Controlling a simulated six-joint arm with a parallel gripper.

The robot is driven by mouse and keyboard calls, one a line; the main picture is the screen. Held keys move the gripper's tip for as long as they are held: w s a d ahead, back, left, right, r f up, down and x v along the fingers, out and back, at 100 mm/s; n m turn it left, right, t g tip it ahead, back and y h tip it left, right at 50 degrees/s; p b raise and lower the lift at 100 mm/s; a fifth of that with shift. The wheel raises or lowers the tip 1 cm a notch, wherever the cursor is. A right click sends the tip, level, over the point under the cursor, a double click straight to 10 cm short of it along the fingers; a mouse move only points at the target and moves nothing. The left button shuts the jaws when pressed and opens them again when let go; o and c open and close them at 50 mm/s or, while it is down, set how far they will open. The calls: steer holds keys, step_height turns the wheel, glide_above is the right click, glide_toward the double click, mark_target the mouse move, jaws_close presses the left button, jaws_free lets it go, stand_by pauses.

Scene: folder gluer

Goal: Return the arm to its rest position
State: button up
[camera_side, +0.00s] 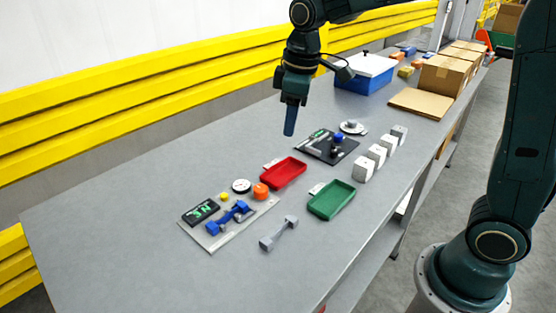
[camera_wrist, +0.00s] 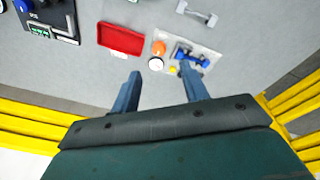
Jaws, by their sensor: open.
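My gripper (camera_side: 290,120) hangs above the grey table, pointing down, behind the red tray. The wrist view shows its two blue fingers (camera_wrist: 160,90) spread apart with nothing between them. The arm comes in from the top of the side view. My gripper is clear of every object on the table.
On the grey table (camera_side: 120,200) are a red tray (camera_side: 283,173), a green tray (camera_side: 332,200), a plate with a blue part (camera_side: 230,216), a grey dumbbell-shaped part (camera_side: 279,234), white blocks (camera_side: 376,155) and a blue bin (camera_side: 364,76). Yellow rails (camera_side: 130,90) line the back.

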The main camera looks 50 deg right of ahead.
steer(key=s+d+r+m+t, duration=0.2)
steer(key=s+m, duration=0.4)
steer(key=s, duration=1.6)
steer(key=shift+s+t, duration=0.35)
steer(key=shift+t, duration=0.55)
